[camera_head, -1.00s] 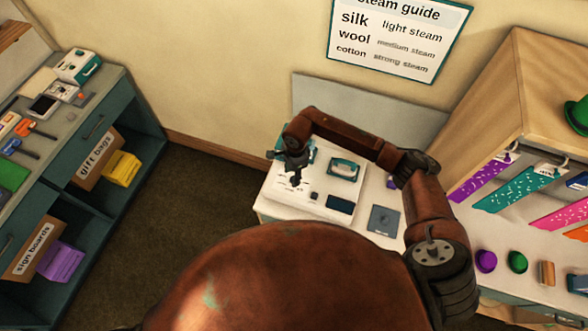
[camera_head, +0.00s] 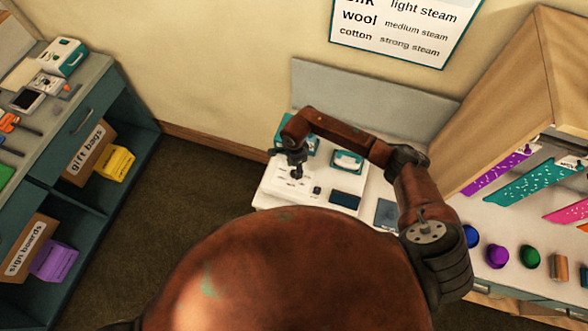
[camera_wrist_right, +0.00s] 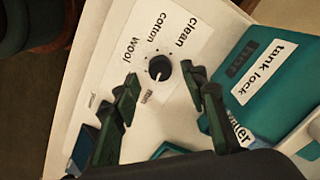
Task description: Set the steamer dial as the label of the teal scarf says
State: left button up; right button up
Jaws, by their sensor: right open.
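The steamer's black dial (camera_wrist_right: 159,68) sits on a white panel in the right wrist view. The words "cotton", "wool" and "clean" stand around it, with a smaller, blurred word below. A white mark shows on the dial; its exact setting is hard to read. My right gripper (camera_wrist_right: 164,80) is open, with its fingers on either side of the dial; whether they touch it I cannot tell. In the head view, this gripper (camera_head: 296,168) is over the white steamer panel (camera_head: 312,197). The speckled teal scarf (camera_head: 538,182) hangs at the right; its label is not readable. My left gripper is not in view.
A teal "tank lock" part (camera_wrist_right: 275,85) lies right of the dial. A steam guide poster (camera_head: 405,30) hangs on the wall, its top cut off. A wooden rack (camera_head: 530,90) stands at the right, and a shelf unit (camera_head: 85,120) at the left.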

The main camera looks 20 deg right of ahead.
aim_at(294, 173)
jog(key=shift+f, duration=1.15)
grip_shut()
